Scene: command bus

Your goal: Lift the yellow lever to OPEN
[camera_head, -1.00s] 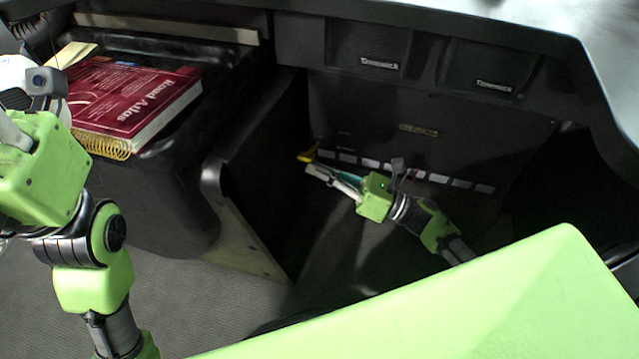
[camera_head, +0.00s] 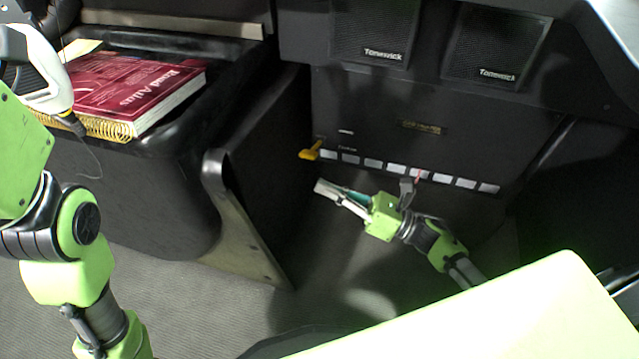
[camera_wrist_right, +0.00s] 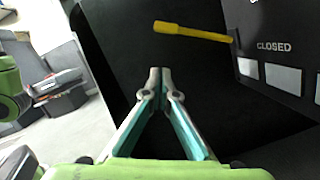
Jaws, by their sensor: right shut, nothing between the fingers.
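The yellow lever (camera_head: 311,152) sticks out from the left end of a dark panel (camera_head: 430,115) in the head view. In the right wrist view the yellow lever (camera_wrist_right: 192,31) lies nearly level, beside the printed word CLOSED. My right gripper (camera_head: 320,187) is shut and empty, below the lever and apart from it. In the right wrist view its fingertips (camera_wrist_right: 160,72) meet below the lever, with a dark gap between. My left arm stands at the left edge of the head view; its gripper's fingers are not clearly shown.
A row of pale labels (camera_head: 397,169) runs along the panel right of the lever. Two Tonewick speakers (camera_head: 374,30) sit above. A black console (camera_head: 150,190) with a red Road Atlas (camera_head: 130,88) stands at the left. Open floor lies below the panel.

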